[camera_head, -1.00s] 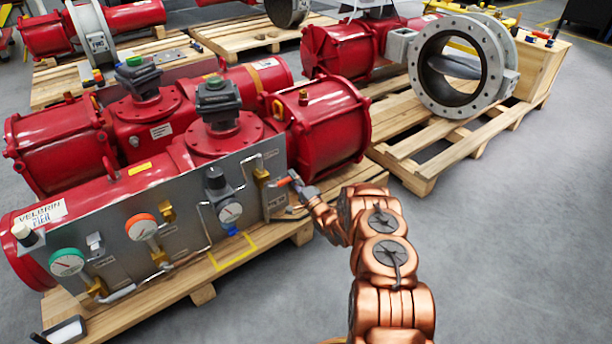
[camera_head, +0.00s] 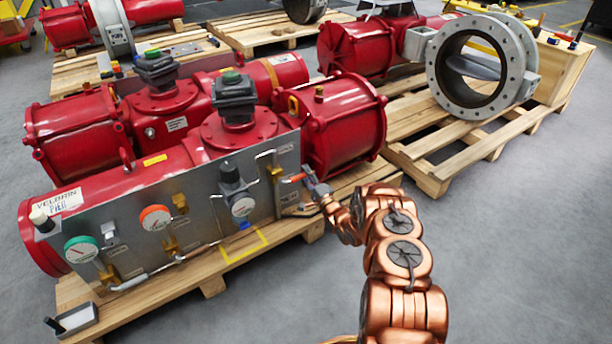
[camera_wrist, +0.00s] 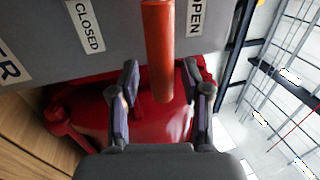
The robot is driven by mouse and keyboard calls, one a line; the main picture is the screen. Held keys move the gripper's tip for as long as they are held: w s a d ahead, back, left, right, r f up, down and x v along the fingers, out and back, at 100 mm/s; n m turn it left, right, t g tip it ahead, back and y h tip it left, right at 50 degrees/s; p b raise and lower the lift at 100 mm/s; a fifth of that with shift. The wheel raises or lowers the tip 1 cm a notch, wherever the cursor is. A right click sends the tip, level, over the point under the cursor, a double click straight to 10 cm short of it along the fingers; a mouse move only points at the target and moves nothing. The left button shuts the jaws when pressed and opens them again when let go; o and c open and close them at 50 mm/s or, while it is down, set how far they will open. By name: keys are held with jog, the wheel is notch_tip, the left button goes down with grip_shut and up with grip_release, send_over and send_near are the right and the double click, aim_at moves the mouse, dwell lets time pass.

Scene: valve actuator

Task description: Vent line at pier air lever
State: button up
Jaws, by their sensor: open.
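The orange-red lever (camera_head: 294,178) sticks out from the brass valve (camera_head: 276,172) at the right end of the grey panel (camera_head: 205,205). In the wrist view the lever (camera_wrist: 158,45) runs down from the top edge, between a CLOSED label (camera_wrist: 85,25) on its left and an OPEN label (camera_wrist: 195,18) on its right. My gripper (camera_wrist: 160,78) is open, with one finger on each side of the lever's free end. A gap shows on both sides in the picture; depth is unclear. In the head view my gripper (camera_head: 314,186) is at the lever's tip.
Red actuator cylinders (camera_head: 342,125) stand behind the panel on a wooden pallet (camera_head: 211,285). Gauges, one green-rimmed (camera_head: 81,249) and one orange-rimmed (camera_head: 155,218), and piping project from the panel. A flanged valve (camera_head: 440,70) is on another pallet (camera_head: 430,178). The grey floor at right is clear.

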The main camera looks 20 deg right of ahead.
jog(key=v, duration=1.2)
dwell(0.4)
